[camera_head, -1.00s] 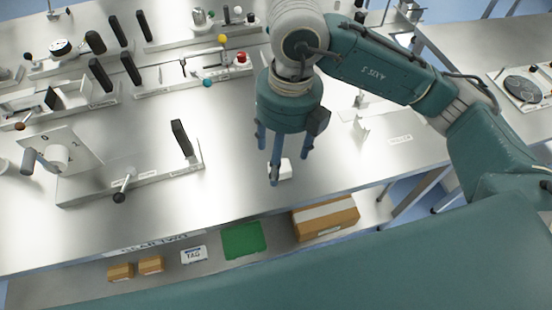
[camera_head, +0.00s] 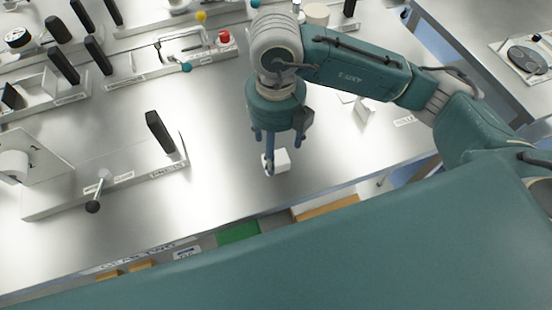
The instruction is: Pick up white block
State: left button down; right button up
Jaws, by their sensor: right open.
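The white block (camera_head: 283,159) sits on the steel table, near its front edge. My right gripper (camera_head: 275,160) is over the block, pointing down. One finger passes in front of the block's left side and hides part of it. The fingers are spread apart and the gripper is open. I cannot tell whether a finger touches the block. My left gripper is out of view.
A fixture with a black upright handle (camera_head: 160,132) and a ball-ended lever (camera_head: 93,207) stands left on the table (camera_head: 220,190). More fixtures line the back. A small white stand (camera_head: 364,109) is to the right. A lower shelf holds a green mat (camera_head: 238,233) and boxes.

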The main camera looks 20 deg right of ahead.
aim_at(276, 158)
notch_tip(276, 158, down, 5)
jog(key=shift+p, duration=1.1)
jog(key=shift+f, duration=0.5)
jog(key=c, duration=1.4)
jog(key=shift+w, duration=0.1)
